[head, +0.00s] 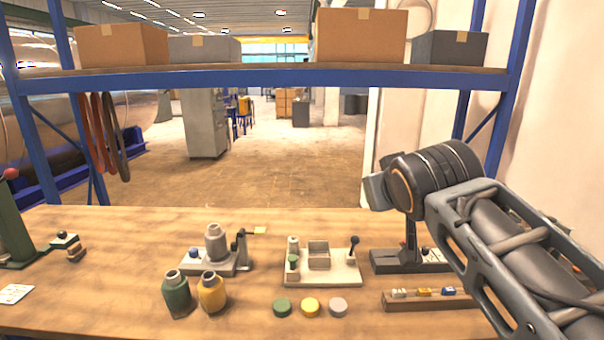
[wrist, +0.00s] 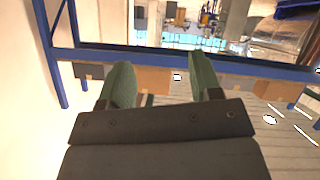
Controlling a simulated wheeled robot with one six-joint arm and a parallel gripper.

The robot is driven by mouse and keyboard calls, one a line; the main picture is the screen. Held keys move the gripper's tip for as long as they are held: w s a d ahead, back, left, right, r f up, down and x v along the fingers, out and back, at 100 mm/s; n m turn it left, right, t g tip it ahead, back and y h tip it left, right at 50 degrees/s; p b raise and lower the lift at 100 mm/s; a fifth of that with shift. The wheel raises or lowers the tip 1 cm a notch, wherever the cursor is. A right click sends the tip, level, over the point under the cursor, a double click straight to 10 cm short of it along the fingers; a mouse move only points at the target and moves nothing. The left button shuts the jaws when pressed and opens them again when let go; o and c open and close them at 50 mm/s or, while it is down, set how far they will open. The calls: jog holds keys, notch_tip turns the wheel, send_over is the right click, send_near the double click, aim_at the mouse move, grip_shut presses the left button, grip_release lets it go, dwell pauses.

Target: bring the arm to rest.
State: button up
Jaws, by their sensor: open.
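My arm reaches in from the right in the head view, raised over the right part of the workbench (head: 130,240). In that view the gripper's fingers are mostly hidden behind the dark wrist. In the wrist view my gripper (wrist: 160,82) shows two grey-green fingers standing well apart with nothing between them. Beyond them lies the blue shelf frame, seen upside down. My gripper is clear of the bench and holds nothing.
The bench bears a green bottle (head: 177,293), a yellow bottle (head: 211,291), three round lids (head: 310,307), a beige fixture plate (head: 320,277) and a wooden rail (head: 432,300) below my arm. A blue shelf beam (head: 270,77) with boxes spans behind.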

jog(key=s+f+m+g+p, duration=0.1)
jog(key=s+f+g, duration=0.3)
jog(key=f, duration=0.9)
jog(key=s+d+f+m+g+y+p, duration=0.1)
jog(key=s+f+g, duration=0.4)
jog(key=f, duration=0.9)
jog(key=s+p, duration=0.1)
jog(key=s, duration=0.1)
jog(key=shift+s+d, duration=0.25)
jog(key=shift+s, duration=0.1)
jog(key=shift+r, duration=0.1)
